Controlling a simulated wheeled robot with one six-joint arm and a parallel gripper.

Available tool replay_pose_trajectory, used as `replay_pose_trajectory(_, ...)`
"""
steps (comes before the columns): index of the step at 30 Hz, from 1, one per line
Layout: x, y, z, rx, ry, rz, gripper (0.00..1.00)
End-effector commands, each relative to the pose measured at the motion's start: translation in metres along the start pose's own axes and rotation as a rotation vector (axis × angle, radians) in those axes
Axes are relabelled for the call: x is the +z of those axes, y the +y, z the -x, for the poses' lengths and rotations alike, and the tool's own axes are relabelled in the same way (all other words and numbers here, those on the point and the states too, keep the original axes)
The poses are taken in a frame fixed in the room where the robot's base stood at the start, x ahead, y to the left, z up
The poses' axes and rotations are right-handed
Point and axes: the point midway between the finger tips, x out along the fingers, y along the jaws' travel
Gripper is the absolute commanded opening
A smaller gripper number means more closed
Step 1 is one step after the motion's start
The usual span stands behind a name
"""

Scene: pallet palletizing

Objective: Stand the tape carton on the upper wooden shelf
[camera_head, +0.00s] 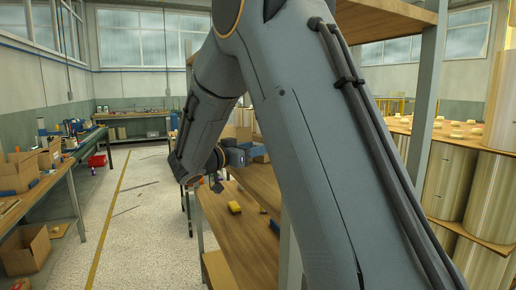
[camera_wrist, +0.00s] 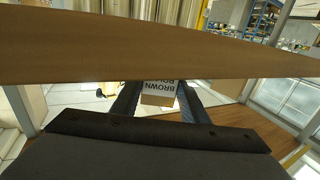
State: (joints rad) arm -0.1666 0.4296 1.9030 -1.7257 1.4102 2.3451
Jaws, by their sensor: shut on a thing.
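In the head view my gripper (camera_head: 238,156) is by the shelving unit, partly hidden by my arm, and the carton cannot be made out clearly. A high wooden shelf (camera_head: 385,18) shows at the top right.
Lower wooden boards (camera_head: 240,240) of the unit carry a yellow item (camera_head: 235,207). A grey upright post (camera_head: 425,95) stands at right, with large rolls (camera_head: 448,183) behind. A workbench (camera_head: 60,178) with boxes stands at left. The floor between is mostly clear.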

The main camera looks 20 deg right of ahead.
Motion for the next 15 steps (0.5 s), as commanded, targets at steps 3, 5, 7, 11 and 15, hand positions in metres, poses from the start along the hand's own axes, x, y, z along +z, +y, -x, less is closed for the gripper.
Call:
replay_pose_trajectory(3,0.0024,-0.0003,0.0,0.0,0.0,-0.001,0.15)
replay_pose_trajectory(5,0.002,-0.0001,0.0001,0.0,0.0,0.0,0.49)
replay_pose_trajectory(7,0.0017,-0.0001,0.0001,0.0,0.0,0.0,0.59)
replay_pose_trajectory(11,0.0016,-0.0001,0.0001,0.0,0.0,0.0,0.59)
replay_pose_trajectory(15,0.0015,-0.0001,0.0001,0.0,0.0,0.0,0.59)
